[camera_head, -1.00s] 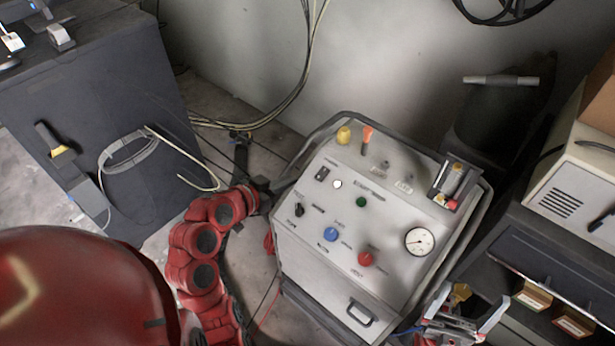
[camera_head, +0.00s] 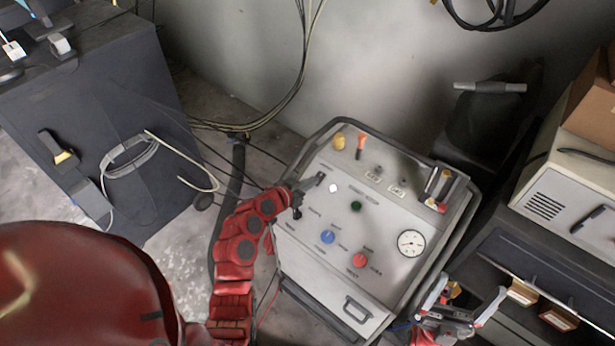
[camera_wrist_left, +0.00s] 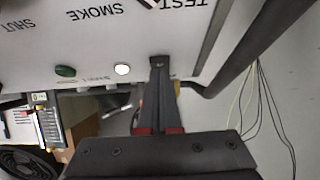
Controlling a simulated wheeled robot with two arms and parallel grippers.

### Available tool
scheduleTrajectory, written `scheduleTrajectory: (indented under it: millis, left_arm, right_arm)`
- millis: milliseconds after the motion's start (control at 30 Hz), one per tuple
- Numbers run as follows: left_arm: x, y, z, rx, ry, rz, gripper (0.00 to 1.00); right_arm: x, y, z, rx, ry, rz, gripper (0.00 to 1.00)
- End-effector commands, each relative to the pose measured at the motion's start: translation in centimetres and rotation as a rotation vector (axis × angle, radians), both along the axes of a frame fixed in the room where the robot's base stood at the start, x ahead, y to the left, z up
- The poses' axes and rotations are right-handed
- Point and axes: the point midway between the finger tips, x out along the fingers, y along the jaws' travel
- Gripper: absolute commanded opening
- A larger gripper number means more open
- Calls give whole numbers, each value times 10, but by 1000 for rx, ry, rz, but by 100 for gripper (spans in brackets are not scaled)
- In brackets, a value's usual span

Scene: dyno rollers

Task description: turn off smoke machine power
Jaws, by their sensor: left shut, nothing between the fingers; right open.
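The smoke machine (camera_head: 318,265) is a light grey wheeled cabinet with a tilted control panel. The panel carries a white button (camera_head: 333,188), a green button (camera_head: 356,207), a blue knob (camera_head: 327,237), a red knob (camera_head: 359,260) and a round gauge (camera_head: 411,242). My left gripper (camera_head: 316,182) is shut and empty at the panel's upper left, over the black rocker switch, which it hides. In the left wrist view its shut fingertips (camera_wrist_left: 159,62) are at the panel beside the white button (camera_wrist_left: 122,69); contact cannot be told. My right gripper (camera_head: 460,308) is open beside the cabinet's lower right.
A dark frame rail (camera_head: 345,122) runs around the panel. A yellow knob (camera_head: 339,141) and an orange-tipped lever (camera_head: 361,146) stand at its top. A dark cabinet (camera_head: 105,120) stands left, shelving with a beige box (camera_head: 560,190) right. Cables (camera_head: 290,95) hang behind.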

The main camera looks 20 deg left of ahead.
Motion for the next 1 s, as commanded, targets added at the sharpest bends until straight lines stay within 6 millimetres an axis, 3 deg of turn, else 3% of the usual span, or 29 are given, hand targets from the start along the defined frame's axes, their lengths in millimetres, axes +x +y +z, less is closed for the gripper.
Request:
scheduleTrajectory:
  millis: [400, 667, 733, 1000]
  left_arm:
    - [0, 0, -4, -2, -3, 0, 0]
    - [2, 0, -21, -25, -67, 3, 0]
    - [2, 0, -9, -28, -68, 2, 0]
    - [2, 0, -7, -27, -67, 2, 0]
  right_arm:
    - [0, 0, -3, 0, 0, 0, 94]
    - [0, 0, -56, 0, 0, 0, 94]
    - [0, 0, -45, 0, 1, 0, 94]
    - [0, 0, -43, 0, 0, 0, 94]
